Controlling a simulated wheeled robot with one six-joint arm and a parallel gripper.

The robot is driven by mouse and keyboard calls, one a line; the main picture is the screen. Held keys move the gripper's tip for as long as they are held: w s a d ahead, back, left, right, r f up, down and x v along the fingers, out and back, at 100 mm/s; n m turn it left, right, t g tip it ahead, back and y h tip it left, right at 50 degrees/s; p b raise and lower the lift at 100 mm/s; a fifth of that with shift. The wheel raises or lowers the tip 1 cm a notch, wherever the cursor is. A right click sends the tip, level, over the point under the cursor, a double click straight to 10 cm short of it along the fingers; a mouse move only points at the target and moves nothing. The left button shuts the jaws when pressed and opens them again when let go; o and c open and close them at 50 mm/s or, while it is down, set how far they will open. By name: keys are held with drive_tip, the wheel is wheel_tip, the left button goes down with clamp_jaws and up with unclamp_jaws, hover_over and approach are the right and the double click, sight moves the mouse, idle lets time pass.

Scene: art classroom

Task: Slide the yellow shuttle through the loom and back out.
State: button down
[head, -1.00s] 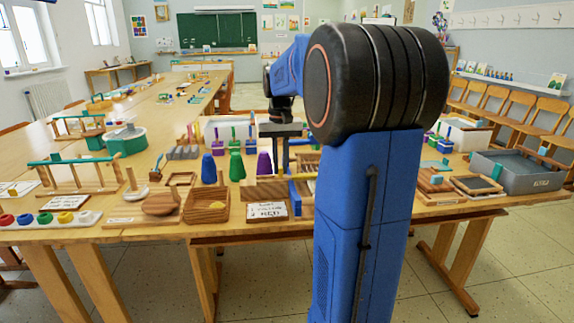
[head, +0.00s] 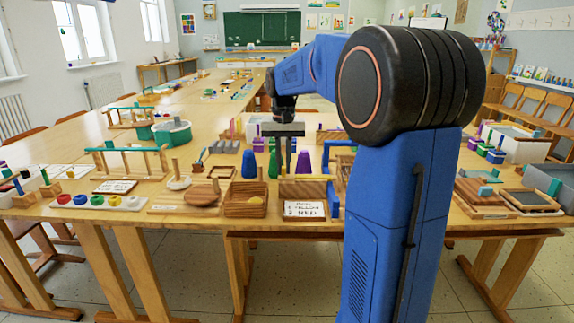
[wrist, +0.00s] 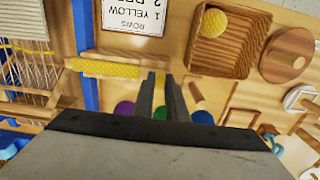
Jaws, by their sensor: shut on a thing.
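The shuttle (wrist: 103,67) is a slim wooden bar with yellow winding, seen in the wrist view. My gripper (wrist: 160,78) is shut on its right end, and the shuttle lies level, pointing left towards the loom. Its left end is at the loom's blue side post (wrist: 87,40); whether the tip is just inside the frame or beside it I cannot tell. The loom's pale warp threads (wrist: 28,70) are left of the post. In the head view my gripper (head: 288,168) is over the table among the cones, and my arm hides much of the loom (head: 335,195).
A wooden basket with a yellow ball (head: 253,206) and a lettered card (head: 304,210) stand close in front. Blue (head: 249,164), green and purple cones (head: 303,162) stand close around my gripper. Round wooden pieces (head: 201,193) lie to the left.

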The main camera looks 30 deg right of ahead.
drive_tip(key=c, duration=1.8)
unclamp_jaws()
drive_tip(key=shift+w+a, duration=0.2)
drive_tip(key=shift+a, duration=0.05)
drive_tip(key=shift+o, duration=0.2)
drive_tip(key=shift+r, duration=0.15)
wheel_tip(320, 180, up, 17)
drive_tip(key=shift+r, duration=0.1)
drive_tip(key=s+a+f+n+t, duration=0.1)
drive_tip(key=s+a+f+n, duration=0.1)
drive_tip(key=s+a+f, duration=0.45)
drive_tip(key=s+a+f+n+t, duration=0.15)
drive_tip(key=s+a+f, duration=0.25)
drive_tip(key=s, duration=0.6)
drive_tip(key=s+a+f+n+t, duration=0.1)
drive_tip(key=s+a+f, duration=0.1)
drive_tip(key=s+f, duration=0.5)
drive_tip(key=s+a+f+n+t, duration=0.1)
drive_tip(key=s+a+f+n, duration=0.1)
drive_tip(key=s+f, duration=0.5)
wheel_tip(320, 180, down, 3)
drive_tip(key=shift+a+r, duration=0.2)
drive_tip(key=shift+a, duration=0.15)
